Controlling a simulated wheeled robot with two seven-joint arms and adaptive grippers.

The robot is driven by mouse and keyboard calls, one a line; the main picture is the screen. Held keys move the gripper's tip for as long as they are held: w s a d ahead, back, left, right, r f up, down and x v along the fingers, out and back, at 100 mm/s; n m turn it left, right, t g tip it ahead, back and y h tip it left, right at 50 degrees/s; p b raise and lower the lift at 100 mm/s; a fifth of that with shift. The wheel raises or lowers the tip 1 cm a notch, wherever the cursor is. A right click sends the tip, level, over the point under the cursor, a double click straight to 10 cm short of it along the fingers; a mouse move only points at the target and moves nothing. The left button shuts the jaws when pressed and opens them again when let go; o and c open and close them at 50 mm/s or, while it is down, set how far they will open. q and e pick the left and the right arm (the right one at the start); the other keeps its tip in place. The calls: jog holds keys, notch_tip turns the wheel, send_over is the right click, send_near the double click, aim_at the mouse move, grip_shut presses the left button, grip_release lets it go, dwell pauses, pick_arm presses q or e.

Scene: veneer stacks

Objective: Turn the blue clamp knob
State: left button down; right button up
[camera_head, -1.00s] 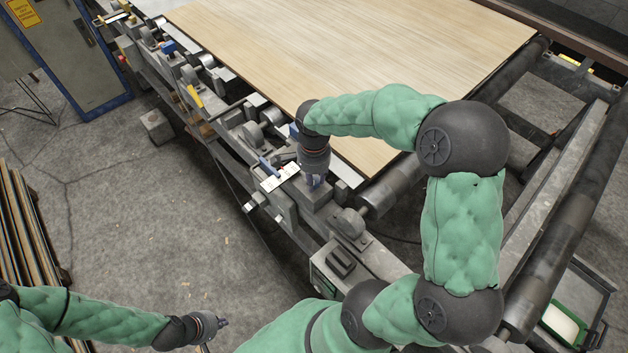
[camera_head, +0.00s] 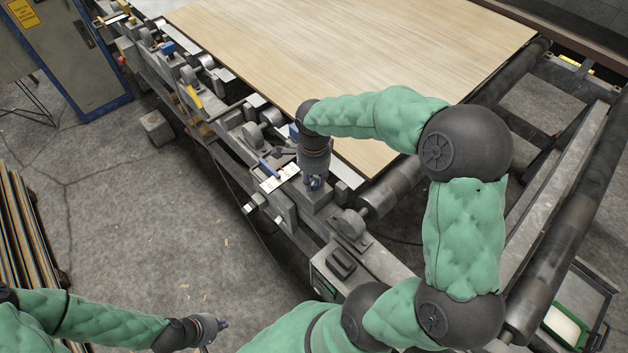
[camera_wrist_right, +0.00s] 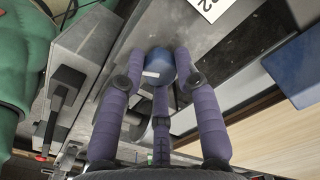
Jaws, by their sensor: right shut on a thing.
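The blue clamp knob (camera_wrist_right: 158,66) shows in the right wrist view as a round blue cap with a small pale mark, between the tips of my right gripper's purple fingers. My right gripper (camera_wrist_right: 160,75) is shut on it. In the head view my right gripper (camera_head: 314,184) points down at a grey block on the machine's near edge, and it hides the knob there. My left gripper (camera_head: 223,323) hangs low at the left over the floor, away from the machine. Its fingers are too small to tell open from shut.
A large veneer sheet (camera_head: 350,50) lies on the machine behind the gripper. White number labels (camera_head: 280,178), other clamp blocks and a yellow handle (camera_head: 194,97) line the rail. Rollers (camera_head: 575,220) run along the right. The grey floor (camera_head: 130,220) at the left is mostly clear.

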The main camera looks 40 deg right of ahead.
jog(key=shift+m+b, duration=0.3)
jog(key=shift+m, duration=1.3)
jog(key=shift+m, duration=0.7)
jog(key=o, duration=0.8)
jog(key=shift+r+p, duration=2.2)
jog(key=shift+r, duration=0.85)
jog(key=shift+f, duration=0.1)
